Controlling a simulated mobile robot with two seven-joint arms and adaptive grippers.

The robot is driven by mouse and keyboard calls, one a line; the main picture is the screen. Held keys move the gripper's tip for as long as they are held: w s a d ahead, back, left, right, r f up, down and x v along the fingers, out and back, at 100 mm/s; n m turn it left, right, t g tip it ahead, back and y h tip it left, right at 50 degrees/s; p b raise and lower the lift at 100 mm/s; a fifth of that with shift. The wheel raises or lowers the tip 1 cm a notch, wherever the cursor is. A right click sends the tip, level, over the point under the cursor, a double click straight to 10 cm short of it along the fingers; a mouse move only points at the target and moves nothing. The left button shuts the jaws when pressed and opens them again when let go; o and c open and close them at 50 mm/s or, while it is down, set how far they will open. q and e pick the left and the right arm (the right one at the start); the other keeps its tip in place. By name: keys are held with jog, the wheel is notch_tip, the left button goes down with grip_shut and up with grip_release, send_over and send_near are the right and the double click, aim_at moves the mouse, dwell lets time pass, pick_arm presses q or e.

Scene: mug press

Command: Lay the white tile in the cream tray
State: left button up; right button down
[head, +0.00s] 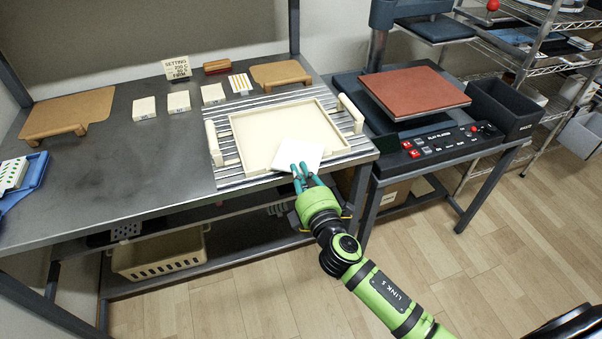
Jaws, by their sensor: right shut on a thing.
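The cream tray (245,141) lies on a ribbed metal area of the workbench, with cream handles at its left and right. The white tile (301,153) is over the tray's front right part. My right gripper (300,175) is shut on the tile's near edge, with its teal fingers at the tray's front side. I cannot tell whether the tile touches the tray floor or is held above it. My left gripper is not in view.
Several cream blocks (179,101) and a small sign (176,68) stand behind the tray. A press with a red-brown plate (414,91) stands to the right, beside a dark bin (503,107). A blue tray (24,180) is at far left. The bench's left middle is clear.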

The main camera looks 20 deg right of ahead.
jog(key=shift+f+b, duration=0.3)
jog(key=c, duration=1.3)
grip_release()
jog(key=shift+r+p, duration=0.55)
jog(key=s+b, duration=0.2)
jog(key=s, duration=1)
jog(key=shift+d+f, duration=0.2)
